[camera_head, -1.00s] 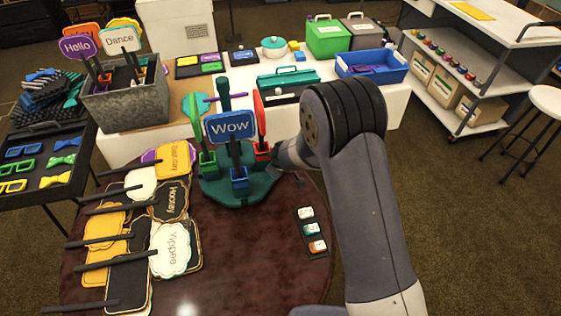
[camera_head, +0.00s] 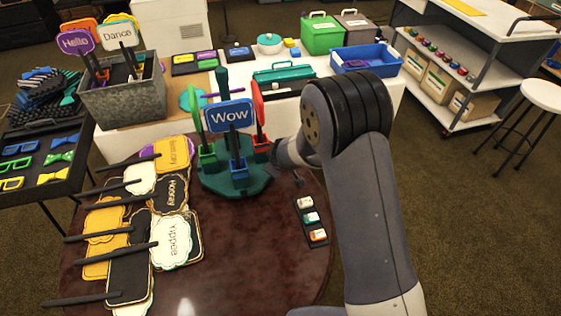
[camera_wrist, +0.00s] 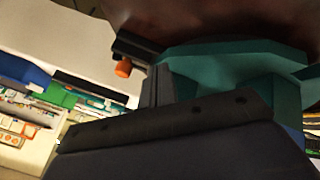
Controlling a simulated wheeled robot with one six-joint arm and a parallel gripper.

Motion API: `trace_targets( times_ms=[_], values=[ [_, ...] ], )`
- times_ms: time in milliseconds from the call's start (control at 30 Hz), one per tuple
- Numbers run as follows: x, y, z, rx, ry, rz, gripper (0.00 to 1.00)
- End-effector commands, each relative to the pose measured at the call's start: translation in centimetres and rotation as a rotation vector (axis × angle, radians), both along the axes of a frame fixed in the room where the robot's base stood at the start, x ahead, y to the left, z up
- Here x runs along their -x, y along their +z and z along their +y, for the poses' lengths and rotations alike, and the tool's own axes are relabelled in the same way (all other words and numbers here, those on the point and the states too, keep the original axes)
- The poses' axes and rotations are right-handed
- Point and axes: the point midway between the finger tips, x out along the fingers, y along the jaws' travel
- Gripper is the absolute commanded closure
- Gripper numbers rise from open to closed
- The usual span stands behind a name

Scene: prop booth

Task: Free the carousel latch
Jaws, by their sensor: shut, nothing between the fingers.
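The carousel has a teal base (camera_head: 235,186) on the round dark table, with a central teal post (camera_head: 222,90). A blue "Wow" sign (camera_head: 229,117) stands in a blue holder (camera_head: 238,163) at its front. A red sign (camera_head: 258,108) stands at its right and a green one (camera_head: 196,110) at its left. My gripper (camera_head: 282,153) is shut and empty, beside the base's right edge near the red holder; contact cannot be told. In the wrist view the fingers (camera_wrist: 157,88) are beside the teal base (camera_wrist: 230,65). I cannot make out the latch.
Signs with dark handles, including "Yippee" (camera_head: 172,240), cover the table's left side. A dark strip (camera_head: 311,222) with three small pieces lies at the right. A white table (camera_head: 395,103) behind bears boxes and a blue tray (camera_head: 390,60). The table's front middle is clear.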

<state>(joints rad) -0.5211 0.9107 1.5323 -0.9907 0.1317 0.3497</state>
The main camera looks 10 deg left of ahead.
Motion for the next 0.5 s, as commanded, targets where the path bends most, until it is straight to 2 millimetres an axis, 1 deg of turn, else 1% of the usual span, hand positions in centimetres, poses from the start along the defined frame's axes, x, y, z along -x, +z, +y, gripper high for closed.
trace_targets(
  times_ms=[33, 200, 333, 500],
  values=[
    [0.5, 1.4, -0.2, -0.002, -0.001, -0.005, 1.0],
    [2.4, 4.1, -0.9, -0.003, -0.001, -0.004, 1.0],
    [3.7, 5.9, -1.3, -0.002, 0.0, -0.004, 1.0],
    [4.8, 7.3, -1.7, 0.0, 0.001, -0.003, 1.0]
  ],
)
